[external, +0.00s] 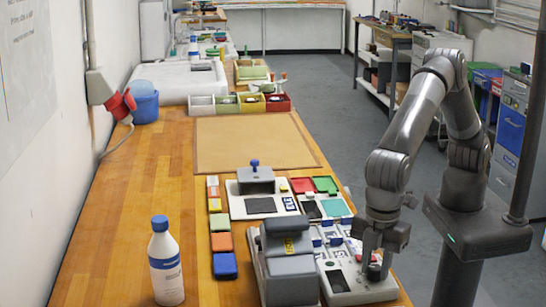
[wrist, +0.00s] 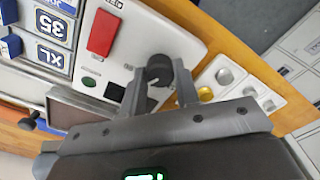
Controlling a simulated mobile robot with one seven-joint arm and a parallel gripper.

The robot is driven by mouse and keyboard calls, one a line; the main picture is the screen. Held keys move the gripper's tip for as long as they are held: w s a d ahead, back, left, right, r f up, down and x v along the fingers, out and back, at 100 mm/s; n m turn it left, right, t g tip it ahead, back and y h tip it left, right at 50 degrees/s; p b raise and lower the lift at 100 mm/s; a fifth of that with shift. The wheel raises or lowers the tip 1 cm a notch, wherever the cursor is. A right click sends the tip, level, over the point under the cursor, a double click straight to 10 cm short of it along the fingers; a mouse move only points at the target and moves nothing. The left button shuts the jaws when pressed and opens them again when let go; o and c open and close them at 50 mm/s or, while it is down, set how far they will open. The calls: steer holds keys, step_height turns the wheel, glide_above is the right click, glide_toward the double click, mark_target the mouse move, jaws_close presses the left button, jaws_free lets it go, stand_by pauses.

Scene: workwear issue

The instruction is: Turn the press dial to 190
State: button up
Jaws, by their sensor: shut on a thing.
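The press dial (wrist: 158,70) is a dark round knob on a pale control panel (wrist: 150,30). In the wrist view my gripper (wrist: 160,76) has one finger on each side of the dial and is shut on it. A light pointer mark shows on the knob, but no number can be read. In the external view my gripper (external: 378,250) points down at the panel (external: 362,293), and the dial (external: 374,272) shows partly beneath it. The grey press (external: 288,262) stands left of the panel.
The panel carries a red block (wrist: 102,33) and a small green button (wrist: 88,82). Blocks marked 35 and XL (wrist: 50,55) stand close by. A pale tray (wrist: 222,75) of round pieces lies beside the panel. A white bottle (external: 166,262) stands on the bench at left.

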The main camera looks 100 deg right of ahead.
mark_target(376, 268)
steer(key=shift+m, duration=1.6)
steer(key=o, duration=1)
steer(key=shift+c, duration=0.2)
step_height(376, 268, up, 11)
